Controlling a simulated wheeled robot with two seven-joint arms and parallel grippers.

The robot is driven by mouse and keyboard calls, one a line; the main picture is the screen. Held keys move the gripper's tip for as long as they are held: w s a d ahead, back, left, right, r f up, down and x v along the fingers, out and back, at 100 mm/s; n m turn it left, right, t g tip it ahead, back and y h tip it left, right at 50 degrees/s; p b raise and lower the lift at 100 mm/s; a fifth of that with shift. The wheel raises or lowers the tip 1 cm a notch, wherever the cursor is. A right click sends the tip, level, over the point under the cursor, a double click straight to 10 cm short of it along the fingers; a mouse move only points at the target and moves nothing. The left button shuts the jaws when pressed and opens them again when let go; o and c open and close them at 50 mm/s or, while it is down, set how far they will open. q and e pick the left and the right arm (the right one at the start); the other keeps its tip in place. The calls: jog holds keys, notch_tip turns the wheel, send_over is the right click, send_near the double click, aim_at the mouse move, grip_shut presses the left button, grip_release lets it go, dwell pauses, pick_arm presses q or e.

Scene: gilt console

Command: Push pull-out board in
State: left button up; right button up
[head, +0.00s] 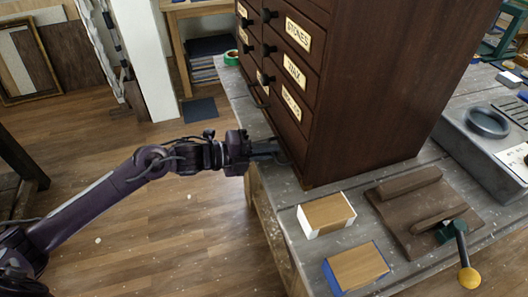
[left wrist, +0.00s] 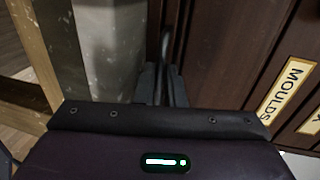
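The dark wooden cabinet (head: 375,85) stands on the workbench, its labelled drawer fronts facing left. I cannot clearly make out a separate pull-out board; the cabinet's lower front is partly behind my left gripper (head: 272,152). That gripper reaches in from the left, with its fingers at the foot of the drawer fronts. In the left wrist view its fingers (left wrist: 163,85) are close together, pointing at a thin dark curved bar (left wrist: 165,40) by the cabinet front. I cannot tell whether they touch or hold it. My right gripper is not in view.
Two wood-topped blocks, one white-sided (head: 327,213) and one blue-sided (head: 357,267), lie on the bench before the cabinet. A brown board (head: 405,225) with a yellow-knobbed tool (head: 468,277) lies to their right. A green tape roll (head: 231,57) sits behind. The floor at left is open.

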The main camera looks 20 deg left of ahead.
pick_arm(q)
jog(key=shift+o, duration=0.8)
jog(key=shift+w+d, duration=0.1)
jog(key=shift+d, duration=0.1)
jog(key=shift+a, duration=0.1)
jog(key=b+v, duration=0.1)
jog(key=v, duration=0.6)
jog(key=shift+s+a+r, duration=0.15)
jog(key=shift+s+a, duration=0.05)
jog(key=shift+s, duration=0.05)
